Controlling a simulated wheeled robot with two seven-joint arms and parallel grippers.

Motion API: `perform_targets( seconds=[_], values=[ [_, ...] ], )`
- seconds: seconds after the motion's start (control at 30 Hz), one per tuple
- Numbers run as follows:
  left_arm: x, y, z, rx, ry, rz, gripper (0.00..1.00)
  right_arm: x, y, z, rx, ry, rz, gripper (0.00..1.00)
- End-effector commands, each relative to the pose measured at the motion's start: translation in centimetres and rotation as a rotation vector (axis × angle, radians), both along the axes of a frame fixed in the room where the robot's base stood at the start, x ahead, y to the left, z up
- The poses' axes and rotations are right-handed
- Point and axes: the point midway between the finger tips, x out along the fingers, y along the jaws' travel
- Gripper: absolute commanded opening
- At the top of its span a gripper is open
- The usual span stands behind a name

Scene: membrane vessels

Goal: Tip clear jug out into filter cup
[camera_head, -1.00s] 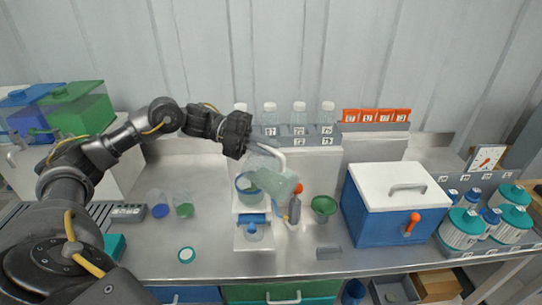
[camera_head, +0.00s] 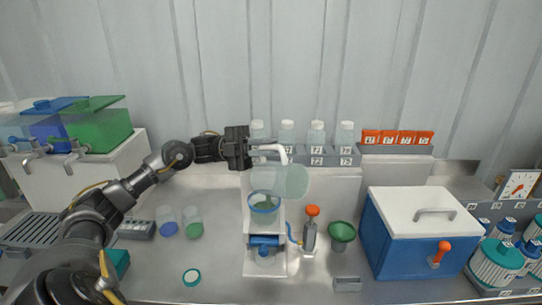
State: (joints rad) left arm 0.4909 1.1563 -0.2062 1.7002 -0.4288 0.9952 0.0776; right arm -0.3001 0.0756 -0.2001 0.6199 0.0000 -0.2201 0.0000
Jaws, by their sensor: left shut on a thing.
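My left gripper (camera_head: 250,148) is shut on the white handle of the clear jug (camera_head: 290,181). The jug is tipped far over, roughly on its side, and hangs in the air above the white filter stand. The filter cup (camera_head: 264,208), clear with a blue rim, sits on the stand just below and left of the jug's body. Greenish colour shows low in the cup. The jug overlaps the cup's upper edge in the picture, and I cannot tell whether they touch or whether liquid is flowing. My right gripper is out of view.
An orange-topped hand pump (camera_head: 310,232) and a green funnel (camera_head: 342,233) stand right of the stand. A blue cooler box (camera_head: 400,240) is further right. Two small cups (camera_head: 192,225) and a round lid (camera_head: 192,277) lie left. Several bottles (camera_head: 287,133) line the shelf behind.

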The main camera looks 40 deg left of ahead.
Motion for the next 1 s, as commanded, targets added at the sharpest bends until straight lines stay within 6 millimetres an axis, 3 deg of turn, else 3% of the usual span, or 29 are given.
perform_targets(
  seconds=[0.4, 1.0],
  values=[
    [0.2, 1.6, -0.2, -0.131, 0.017, 0.000, 0.00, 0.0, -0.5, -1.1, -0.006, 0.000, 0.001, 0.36],
    [0.2, 1.8, -0.1, -0.141, 0.018, 0.000, 0.00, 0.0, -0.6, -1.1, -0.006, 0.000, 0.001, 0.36]
  ],
)
